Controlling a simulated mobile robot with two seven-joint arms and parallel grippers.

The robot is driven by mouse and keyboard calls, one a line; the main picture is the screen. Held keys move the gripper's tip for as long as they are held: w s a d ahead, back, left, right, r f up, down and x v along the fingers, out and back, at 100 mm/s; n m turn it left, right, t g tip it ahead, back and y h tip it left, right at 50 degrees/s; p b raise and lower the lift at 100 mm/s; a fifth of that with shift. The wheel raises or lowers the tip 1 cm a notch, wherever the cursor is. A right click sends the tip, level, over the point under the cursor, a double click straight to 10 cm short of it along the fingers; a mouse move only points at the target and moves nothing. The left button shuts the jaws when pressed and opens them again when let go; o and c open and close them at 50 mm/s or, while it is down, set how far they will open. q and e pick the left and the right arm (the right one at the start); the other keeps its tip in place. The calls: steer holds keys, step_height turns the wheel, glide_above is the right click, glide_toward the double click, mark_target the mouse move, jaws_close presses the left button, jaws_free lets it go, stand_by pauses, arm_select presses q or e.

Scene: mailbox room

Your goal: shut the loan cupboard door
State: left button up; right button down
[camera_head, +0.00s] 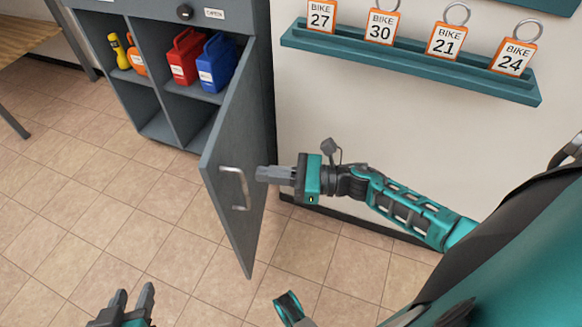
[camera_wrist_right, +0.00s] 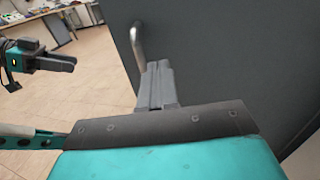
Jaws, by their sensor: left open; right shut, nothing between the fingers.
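The grey loan cupboard (camera_head: 131,75) stands open at the upper left of the head view. Its door (camera_head: 222,150) is hinged on the right and swung far out towards me. A metal bar handle (camera_head: 236,188) is near the door's free edge; it also shows in the right wrist view (camera_wrist_right: 138,48). My right gripper (camera_head: 258,174) is shut and empty, with its fingertips close beside the door near the handle. In the wrist view its fingers (camera_wrist_right: 155,68) point at the door face (camera_wrist_right: 210,60); contact cannot be told. My left gripper (camera_head: 133,291) is open and empty, low at the left.
Inside the cupboard are red (camera_head: 184,57) and blue (camera_head: 216,62) containers, an orange one (camera_head: 137,58) and a yellow item (camera_head: 119,50). A teal rack (camera_head: 410,62) with bike tags is on the wall at right. The tiled floor (camera_head: 100,205) before the cupboard is clear.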

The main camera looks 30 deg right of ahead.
mark_target(240, 172)
steer(key=x, duration=0.6)
steer(key=shift+w+a, duration=0.1)
